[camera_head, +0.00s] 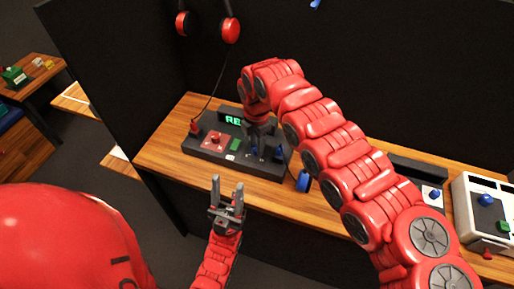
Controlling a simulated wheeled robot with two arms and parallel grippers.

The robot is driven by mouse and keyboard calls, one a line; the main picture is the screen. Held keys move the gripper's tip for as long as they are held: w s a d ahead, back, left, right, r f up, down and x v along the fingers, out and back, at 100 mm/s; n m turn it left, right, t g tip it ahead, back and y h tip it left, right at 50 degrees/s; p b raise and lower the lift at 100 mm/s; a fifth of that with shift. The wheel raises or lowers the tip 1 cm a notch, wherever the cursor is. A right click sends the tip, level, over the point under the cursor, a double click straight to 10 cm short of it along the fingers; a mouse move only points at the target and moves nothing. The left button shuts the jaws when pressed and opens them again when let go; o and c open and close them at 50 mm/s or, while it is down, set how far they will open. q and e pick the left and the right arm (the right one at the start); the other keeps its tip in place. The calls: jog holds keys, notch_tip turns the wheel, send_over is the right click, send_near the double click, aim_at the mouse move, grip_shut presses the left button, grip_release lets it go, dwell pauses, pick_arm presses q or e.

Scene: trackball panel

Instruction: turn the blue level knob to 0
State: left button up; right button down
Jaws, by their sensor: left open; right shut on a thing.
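The dark trackball panel (207,148) lies on the wooden desk, with a green lit display (232,120) at its back. My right gripper (256,149) reaches down over the right part of the panel, shut at a small blue spot, which I take for the blue level knob (254,152). The fingers and arm hide most of the knob, and its pointer and scale cannot be read. Another blue part (279,153) shows at the panel's right end. My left gripper (228,184) is open and empty, in front of the desk's front edge and apart from the panel.
A red trackball or button (215,138) and a green button (235,145) sit on the panel. A blue object (303,181) is at the desk's front. A white box with knobs (487,205) stands far right. Red headphones (229,30) hang on the dark wall.

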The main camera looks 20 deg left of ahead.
dwell(0.3)
jog(key=c, duration=0.6)
grip_release()
notch_tip(320, 180, up, 17)
jog(key=shift+r, duration=0.2)
